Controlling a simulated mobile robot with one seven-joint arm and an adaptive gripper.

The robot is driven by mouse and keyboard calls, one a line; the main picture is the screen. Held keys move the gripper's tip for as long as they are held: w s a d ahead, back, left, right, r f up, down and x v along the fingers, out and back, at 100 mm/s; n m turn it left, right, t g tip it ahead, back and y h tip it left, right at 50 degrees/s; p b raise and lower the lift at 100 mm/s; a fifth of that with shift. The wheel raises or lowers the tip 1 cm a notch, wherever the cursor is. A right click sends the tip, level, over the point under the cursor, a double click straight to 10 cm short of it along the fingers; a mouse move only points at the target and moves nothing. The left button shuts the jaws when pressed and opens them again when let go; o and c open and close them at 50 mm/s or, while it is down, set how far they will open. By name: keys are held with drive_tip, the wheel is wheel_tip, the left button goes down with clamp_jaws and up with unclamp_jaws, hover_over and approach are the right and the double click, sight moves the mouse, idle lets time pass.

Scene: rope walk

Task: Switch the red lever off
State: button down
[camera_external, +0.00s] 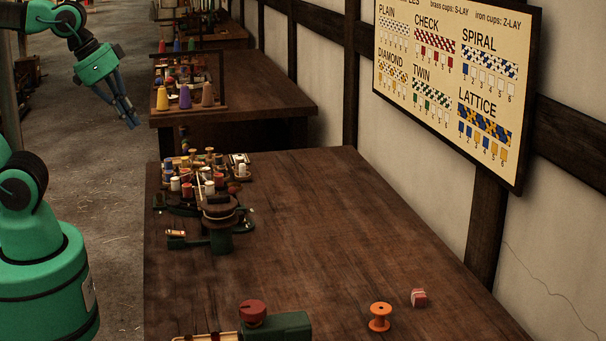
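My gripper (132,124) hangs at the upper left, over the floor and to the left of the tables. Its dark bluish fingers point down and right; I cannot tell whether they are open or shut. I see nothing held in it. No part is clearly a red lever. A green braiding machine (222,238) stands on the near table, with a short reddish-orange piece (176,233) sticking out at its left. A green device (280,326) at the bottom edge has a round red knob (252,311); its lower part is cut off.
The near wooden table (310,220) is mostly clear at its middle and right. An orange spool (380,317) and a small red-and-white piece (418,297) stand near its front. A farther table (270,95) holds a rack with several cones. A pattern board (455,85) hangs on the right wall.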

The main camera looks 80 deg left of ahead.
drive_tip(key=w+a+f+n+g+p, duration=0.1)
drive_tip(key=w+a+f+n, duration=0.3)
drive_tip(key=w+a+n, duration=0.35)
drive_tip(key=w+a+f+n+g+p, duration=0.1)
drive_tip(key=w+a+f+n+p, duration=0.2)
drive_tip(key=w+n, duration=0.6)
drive_tip(key=w+a+f+n, duration=0.2)
drive_tip(key=a+f+n, duration=0.6)
drive_tip(key=w+a+f+n+g, duration=0.1)
drive_tip(key=w+a+f+n, duration=0.1)
drive_tip(key=a+f+n, duration=0.6)
drive_tip(key=shift+w+a+n+y+p, duration=0.25)
drive_tip(key=shift+a+n+y+p, duration=0.1)
drive_tip(key=shift+a+n+y, duration=0.15)
drive_tip(key=shift+b+x, duration=1.45)
drive_tip(key=shift+x, duration=3.55)
